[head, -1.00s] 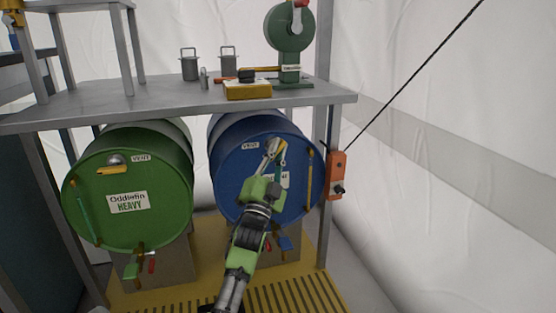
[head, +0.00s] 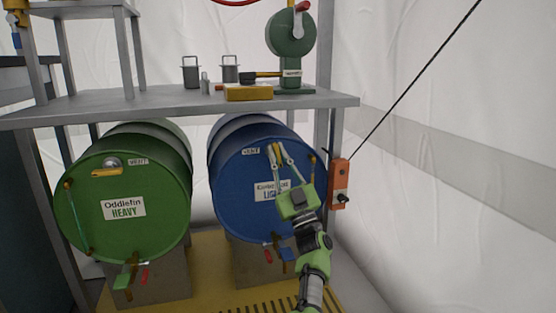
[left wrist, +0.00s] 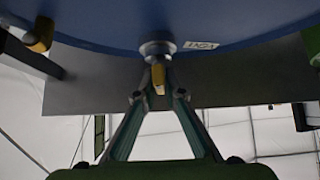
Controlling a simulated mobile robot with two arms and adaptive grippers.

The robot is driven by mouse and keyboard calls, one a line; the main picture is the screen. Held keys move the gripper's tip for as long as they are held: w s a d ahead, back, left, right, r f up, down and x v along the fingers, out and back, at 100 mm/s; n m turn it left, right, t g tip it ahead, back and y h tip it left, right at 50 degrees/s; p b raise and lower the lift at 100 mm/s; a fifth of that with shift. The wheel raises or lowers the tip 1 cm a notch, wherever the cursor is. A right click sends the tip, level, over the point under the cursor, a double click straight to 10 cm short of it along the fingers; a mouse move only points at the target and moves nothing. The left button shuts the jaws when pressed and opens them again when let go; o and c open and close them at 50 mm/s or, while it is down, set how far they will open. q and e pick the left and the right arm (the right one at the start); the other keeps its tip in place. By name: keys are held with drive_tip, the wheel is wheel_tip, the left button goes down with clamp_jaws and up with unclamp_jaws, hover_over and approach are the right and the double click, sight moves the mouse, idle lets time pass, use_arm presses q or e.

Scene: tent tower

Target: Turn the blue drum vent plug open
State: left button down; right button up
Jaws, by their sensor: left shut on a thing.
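The blue drum (head: 228,185) lies on its side under the shelf, its round face toward me. In the left wrist view its vent plug (left wrist: 157,48) is a round metal fitting with a short yellow handle (left wrist: 158,76), beside an upside-down VENT label. My left gripper (head: 276,149) reaches up to the plug from the lower right in the head view. In the left wrist view its fingertips (left wrist: 159,95) lie on both sides of the yellow handle, and it is shut on it. The fingers partly hide the plug in the head view. My right gripper is not in view.
A green drum (head: 85,215) with its own vent plug (head: 110,166) lies at the left. The grey shelf (head: 150,103) above carries metal cans and a green machine (head: 291,45). An orange switch box (head: 340,184) hangs on the right post. Taps stick out below both drums.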

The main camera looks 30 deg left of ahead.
use_arm(q)
drive_tip(key=n+g, duration=0.2)
drive_tip(key=n, duration=0.1)
drive_tip(key=n+g+b, duration=0.1)
drive_tip(key=n+g, duration=0.4)
drive_tip(key=shift+w+a+f+n+g+y+b, duration=0.15)
drive_tip(key=shift+w+n+g+y+b, duration=0.15)
drive_tip(key=shift+n+g+b, duration=0.1)
drive_tip(key=n+g, duration=0.1)
drive_tip(key=n, duration=0.1)
drive_tip(key=n+g+h+b, duration=0.1)
drive_tip(key=n+g, duration=0.1)
drive_tip(key=n, duration=0.1)
drive_tip(key=shift+s+g+h, duration=0.1)
drive_tip(key=shift+g+h, duration=0.2)
drive_tip(key=shift+r+n+g+h, duration=0.1)
drive_tip(key=shift+n+g+h, duration=0.55)
drive_tip(key=shift+n, duration=0.55)
drive_tip(key=shift+r+n+g+h, duration=0.1)
drive_tip(key=shift+n+g+h, duration=0.35)
drive_tip(key=shift+n+h, duration=0.6)
drive_tip(key=shift+s+n, duration=0.1)
drive_tip(key=shift+n, duration=0.25)
drive_tip(key=c, duration=2.2)
unclamp_jaws()
drive_tip(key=shift+o, duration=0.2)
drive_tip(key=shift+f, duration=0.2)
drive_tip(key=shift+f, duration=0.1)
